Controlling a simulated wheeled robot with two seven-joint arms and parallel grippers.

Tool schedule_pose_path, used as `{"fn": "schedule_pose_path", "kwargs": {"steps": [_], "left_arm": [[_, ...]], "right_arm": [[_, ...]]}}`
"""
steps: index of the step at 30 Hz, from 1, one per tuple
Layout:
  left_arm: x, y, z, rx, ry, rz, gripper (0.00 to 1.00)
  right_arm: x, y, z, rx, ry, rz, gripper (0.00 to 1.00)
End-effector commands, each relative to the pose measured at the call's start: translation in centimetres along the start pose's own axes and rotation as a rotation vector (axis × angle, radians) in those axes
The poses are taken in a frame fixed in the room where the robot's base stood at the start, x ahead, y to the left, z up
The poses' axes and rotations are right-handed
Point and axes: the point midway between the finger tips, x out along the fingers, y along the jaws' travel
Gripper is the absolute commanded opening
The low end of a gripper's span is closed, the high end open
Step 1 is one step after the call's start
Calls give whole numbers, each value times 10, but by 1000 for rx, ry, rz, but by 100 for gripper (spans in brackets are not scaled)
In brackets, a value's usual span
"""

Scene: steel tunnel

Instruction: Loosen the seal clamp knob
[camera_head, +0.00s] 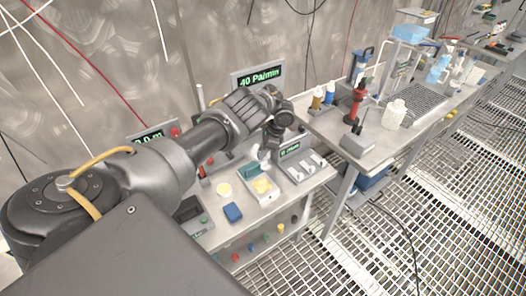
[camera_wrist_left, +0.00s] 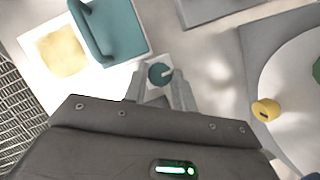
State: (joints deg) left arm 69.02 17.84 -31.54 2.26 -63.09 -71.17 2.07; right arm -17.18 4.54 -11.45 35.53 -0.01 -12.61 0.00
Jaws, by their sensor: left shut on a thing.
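The seal clamp knob (camera_wrist_left: 160,73) is a small round teal knob with a pale pointer, in the middle of the left wrist view. My left gripper (camera_wrist_left: 160,88) has its two pale fingers on either side of the knob, shut on it. In the head view my left gripper (camera_head: 266,153) points down over the back of the near bench, and the knob is hidden there or too small to tell. My right gripper is in neither view.
A teal block with a handle (camera_wrist_left: 108,32) stands close by, beside a yellow pad (camera_wrist_left: 61,52). A yellow knob (camera_wrist_left: 265,110) is on the right. A lit display (camera_head: 260,77) stands behind the arm.

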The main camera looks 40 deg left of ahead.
Motion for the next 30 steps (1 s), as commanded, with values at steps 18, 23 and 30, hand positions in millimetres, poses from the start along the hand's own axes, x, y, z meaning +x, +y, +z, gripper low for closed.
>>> {"fn": "schedule_pose_path", "kwargs": {"steps": [18, 23, 30], "left_arm": [[0, 0, 0, 1, -1, -1, 49], [-9, 0, -1, 0, 0, -1, 49], [-54, -1, -1, 1, 3, -2, 49]], "right_arm": [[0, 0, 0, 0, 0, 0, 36], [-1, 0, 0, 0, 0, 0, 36], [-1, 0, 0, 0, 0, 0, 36]]}}
